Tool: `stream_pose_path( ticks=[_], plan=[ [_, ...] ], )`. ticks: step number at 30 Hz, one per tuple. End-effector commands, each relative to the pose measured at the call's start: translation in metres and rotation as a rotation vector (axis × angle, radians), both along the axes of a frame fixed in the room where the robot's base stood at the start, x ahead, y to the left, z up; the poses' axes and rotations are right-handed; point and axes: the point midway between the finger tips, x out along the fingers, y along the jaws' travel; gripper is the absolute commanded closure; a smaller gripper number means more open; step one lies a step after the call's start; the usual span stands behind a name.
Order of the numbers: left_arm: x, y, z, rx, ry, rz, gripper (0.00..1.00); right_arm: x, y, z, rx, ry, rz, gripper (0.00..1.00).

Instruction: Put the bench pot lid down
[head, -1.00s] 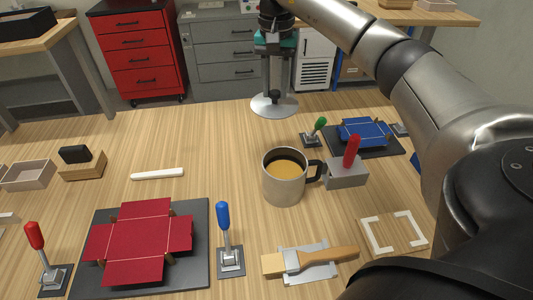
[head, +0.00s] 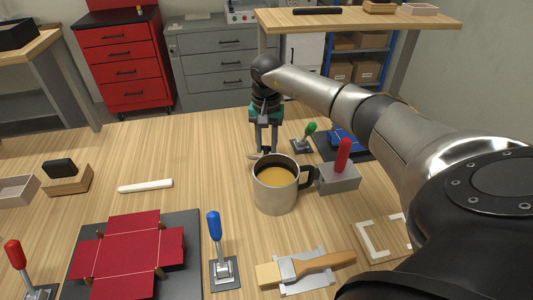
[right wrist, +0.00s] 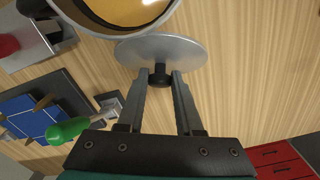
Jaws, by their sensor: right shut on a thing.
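The pot lid, a silver disc with a black knob, shows in the right wrist view (right wrist: 165,50). In the head view only a sliver of the lid (head: 253,157) shows behind the pot. My right gripper (head: 265,152) points down behind the pot. In the right wrist view its fingers (right wrist: 160,78) are shut on the black knob. The steel pot (head: 275,187), with a dark handle and orange-yellow contents, stands open on the bench. I cannot tell whether the lid touches the bench or the pot. My left gripper is not in view.
A grey block with a red lever (head: 339,175) stands right of the pot. A green lever (head: 305,140) and a blue box blank (head: 347,145) are behind it. A brush (head: 315,264) and a blue lever (head: 221,258) are in front.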

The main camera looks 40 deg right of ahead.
Motion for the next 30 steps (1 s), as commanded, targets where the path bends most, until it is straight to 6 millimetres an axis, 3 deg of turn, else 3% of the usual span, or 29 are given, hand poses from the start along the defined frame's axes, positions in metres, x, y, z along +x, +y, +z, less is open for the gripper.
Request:
stream_pose_path(
  ticks=[7,14,15,22,30],
  plan=[
    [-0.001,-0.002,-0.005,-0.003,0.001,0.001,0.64,-0.001,0.001,-0.038,0.001,0.005,-0.001,1.00],
    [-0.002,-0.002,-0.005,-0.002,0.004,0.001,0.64,-0.001,0.001,-0.043,0.000,0.005,0.002,1.00],
    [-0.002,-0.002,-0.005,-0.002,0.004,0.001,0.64,-0.002,0.001,-0.043,-0.001,0.006,0.002,0.62],
    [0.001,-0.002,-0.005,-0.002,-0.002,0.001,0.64,-0.001,0.000,-0.041,0.000,0.002,0.000,0.36],
    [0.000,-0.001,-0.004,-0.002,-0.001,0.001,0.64,0.000,0.000,-0.037,0.000,-0.001,-0.001,0.35]
  ],
)
